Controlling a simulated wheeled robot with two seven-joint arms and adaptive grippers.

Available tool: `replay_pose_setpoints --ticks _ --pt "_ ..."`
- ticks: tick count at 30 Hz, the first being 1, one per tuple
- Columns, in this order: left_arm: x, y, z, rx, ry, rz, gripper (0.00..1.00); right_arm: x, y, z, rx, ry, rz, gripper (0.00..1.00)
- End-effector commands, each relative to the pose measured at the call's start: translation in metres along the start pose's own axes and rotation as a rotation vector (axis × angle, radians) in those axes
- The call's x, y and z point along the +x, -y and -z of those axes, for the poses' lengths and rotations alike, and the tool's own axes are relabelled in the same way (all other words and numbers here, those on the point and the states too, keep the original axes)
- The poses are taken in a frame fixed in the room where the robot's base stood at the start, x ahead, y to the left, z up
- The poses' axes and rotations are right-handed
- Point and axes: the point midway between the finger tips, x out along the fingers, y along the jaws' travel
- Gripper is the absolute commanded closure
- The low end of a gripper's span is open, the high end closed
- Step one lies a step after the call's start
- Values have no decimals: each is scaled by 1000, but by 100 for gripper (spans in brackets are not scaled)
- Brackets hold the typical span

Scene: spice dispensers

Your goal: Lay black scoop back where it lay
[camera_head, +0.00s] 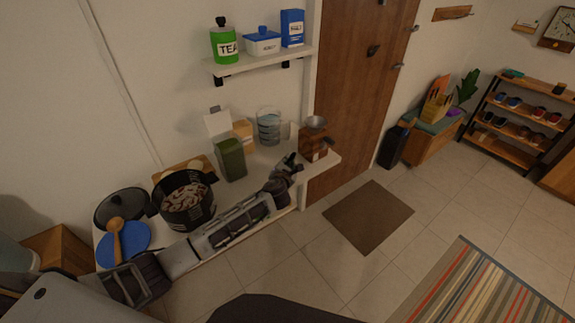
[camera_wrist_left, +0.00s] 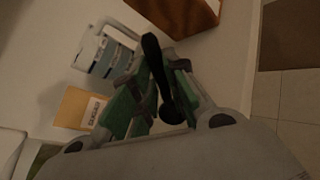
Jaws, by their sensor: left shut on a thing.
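The black scoop (camera_wrist_left: 152,52) shows in the left wrist view, its long dark handle between the green-padded fingers of my left gripper (camera_wrist_left: 156,78) and its rounded end low between them. In the head view my left gripper (camera_head: 291,164) hangs over the right part of the white counter (camera_head: 265,160). The scoop is too small and dark there to tell from the fingers. The gripper is shut on the scoop, which seems to be above the counter; the exact height cannot be told. My right gripper does not show.
A clear measuring jug (camera_head: 268,127), a tan packet (camera_head: 243,131) and a green canister (camera_head: 230,160) stand behind and left. A black pot (camera_head: 187,205) is further left. Bare counter shows between them.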

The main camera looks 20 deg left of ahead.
Motion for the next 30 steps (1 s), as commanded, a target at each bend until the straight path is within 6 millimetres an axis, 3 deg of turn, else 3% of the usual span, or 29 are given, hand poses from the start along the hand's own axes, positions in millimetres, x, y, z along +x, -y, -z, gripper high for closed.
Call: replay_pose_setpoints --ticks 15,16,20,30 --pt "2 3 6 1 0 -1 100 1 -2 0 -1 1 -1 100" --pt "2 3 5 1 0 -1 81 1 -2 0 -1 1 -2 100" --pt "2 3 5 1 0 -1 64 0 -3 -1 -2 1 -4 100" --pt "2 3 5 0 0 -1 63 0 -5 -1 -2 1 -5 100"
